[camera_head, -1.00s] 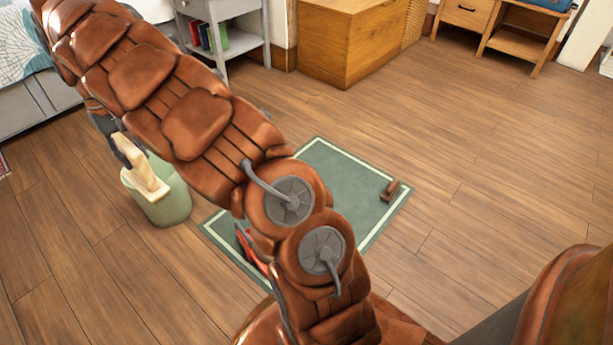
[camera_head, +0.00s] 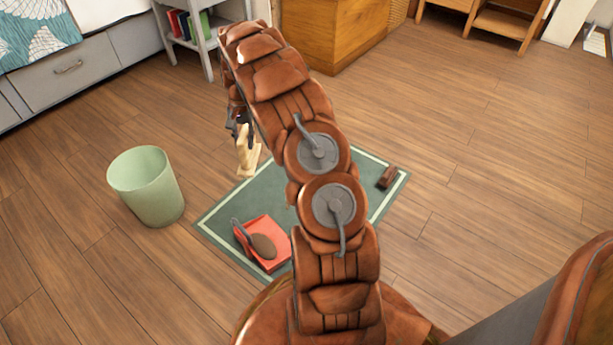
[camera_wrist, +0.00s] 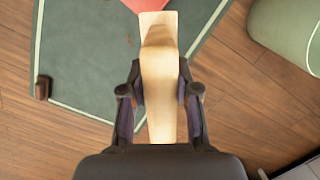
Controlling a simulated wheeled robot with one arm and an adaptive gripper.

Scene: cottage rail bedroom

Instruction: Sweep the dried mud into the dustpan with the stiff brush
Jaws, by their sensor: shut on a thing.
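My gripper (camera_head: 238,128) is shut on a pale wooden tool (camera_head: 247,155) that looks like the stiff brush. It hangs down by the left edge of the green mat. In the wrist view my gripper (camera_wrist: 160,97) grips its shaft (camera_wrist: 160,80), and the wider end points away. A red dustpan (camera_head: 277,262) lies on the mat's near-left part, apart from the held tool. A brown oval lump (camera_head: 263,246) is in it, with a grey handle-like part beside it; I cannot tell whether the lump is dried mud. The tool's tip is hard to make out against the mat.
The green mat (camera_head: 240,198) has a pale border and is partly hidden by my arm. A small dark brown block (camera_head: 387,177) lies at its right edge. A green bin (camera_head: 147,187) stands to the left. Shelf and wooden chest (camera_head: 330,35) stand behind. Floor at right is clear.

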